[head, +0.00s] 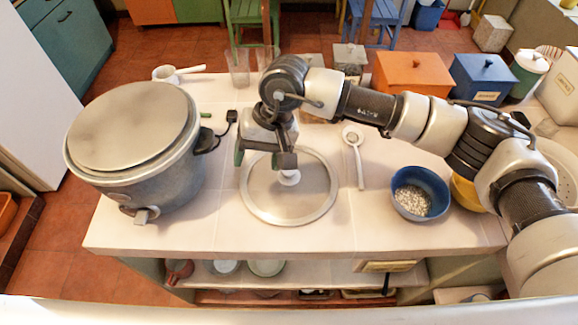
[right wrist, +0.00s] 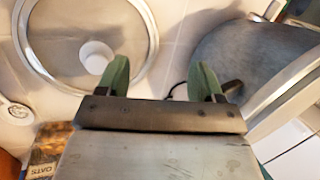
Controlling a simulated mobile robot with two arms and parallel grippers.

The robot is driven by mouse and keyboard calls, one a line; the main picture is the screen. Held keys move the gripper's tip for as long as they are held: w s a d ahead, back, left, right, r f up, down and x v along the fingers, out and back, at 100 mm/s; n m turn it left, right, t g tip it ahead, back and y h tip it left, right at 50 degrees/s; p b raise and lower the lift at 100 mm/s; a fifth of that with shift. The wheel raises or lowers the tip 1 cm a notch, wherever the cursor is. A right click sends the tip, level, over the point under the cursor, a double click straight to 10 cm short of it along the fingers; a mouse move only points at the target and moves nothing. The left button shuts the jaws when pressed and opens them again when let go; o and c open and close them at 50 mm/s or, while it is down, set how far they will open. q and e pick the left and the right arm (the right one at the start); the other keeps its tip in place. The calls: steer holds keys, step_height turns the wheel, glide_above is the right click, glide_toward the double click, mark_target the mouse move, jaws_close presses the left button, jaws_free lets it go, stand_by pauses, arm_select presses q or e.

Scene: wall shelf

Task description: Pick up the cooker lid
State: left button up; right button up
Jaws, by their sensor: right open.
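The cooker lid (head: 300,206) is a round grey metal disc with a bright rim and a white knob (head: 289,178). It lies flat on the counter, right of the big grey cooker (head: 160,178). My right gripper (head: 266,160) is above the lid's left back part, open and empty, and hides some of its rim. In the right wrist view the green fingers (right wrist: 162,80) are apart with nothing between them. There the lid (right wrist: 55,35) and its knob (right wrist: 96,57) are left of the fingers, and the cooker (right wrist: 235,60) is to the right. My left gripper is not in view.
A white ladle (head: 358,165), a blue bowl (head: 420,190) of grainy contents and a yellow bowl (head: 467,193) stand right of the lid. Clear glasses (head: 238,72) and lidded orange (head: 412,76) and blue (head: 484,80) boxes are behind. The front counter strip is clear.

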steer(key=w+d+t+h, duration=0.1)
steer(key=w+d+h, duration=0.1)
steer(key=d, duration=0.1)
steer(key=w+d+n+h, duration=0.1)
steer(key=w+d, duration=0.1)
steer(key=w, duration=0.1)
steer(key=shift+w+d+r+t+h, duration=0.15)
steer(key=shift+w+d+t+h, duration=0.05)
steer(key=shift+d+t+h, duration=0.2)
steer(key=p, duration=0.2)
glide_above(289, 176)
steer(key=w, duration=0.3)
steer(key=f, duration=0.4)
steer(key=shift+s+f, duration=0.2)
steer(key=f+p, duration=0.1)
steer(key=f, duration=0.2)
steer(key=f+p, duration=0.1)
steer(key=shift+s+f+p, duration=0.25)
steer(key=shift+f+p, duration=0.1)
steer(key=shift+f, duration=0.55)
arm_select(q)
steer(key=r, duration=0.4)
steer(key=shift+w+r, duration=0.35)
arm_select(e)
steer(key=shift+w+r, duration=0.1)
jaws_close()
